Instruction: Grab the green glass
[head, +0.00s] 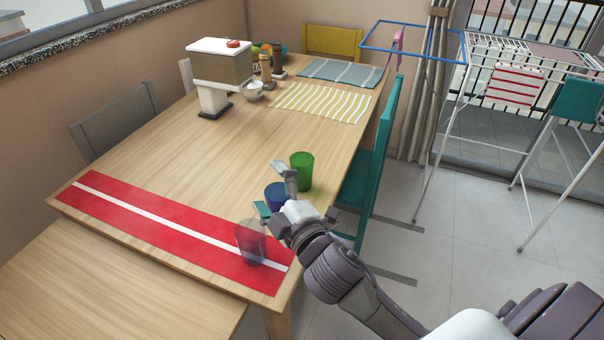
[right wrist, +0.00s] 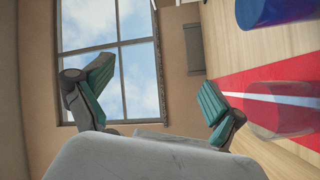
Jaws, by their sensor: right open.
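The green glass (head: 302,171) stands upright on the wooden table (head: 200,165) near its right edge. A blue glass (head: 275,196) stands just in front of it, partly hidden by my right gripper. A clear glass (head: 250,242) stands on the red runner nearer to me. My right gripper (head: 269,187) is open and empty, in front of the blue glass from the head camera and short of the green one. In the right wrist view its two teal-padded fingers (right wrist: 157,100) are spread with nothing between them. That view also shows the blue glass (right wrist: 275,10) and clear glass (right wrist: 285,105). My left gripper is not in view.
A red runner with a white stripe (head: 130,215) lies across the near end. A teal chair (head: 375,160) stands against the table's right side. The table's middle is clear.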

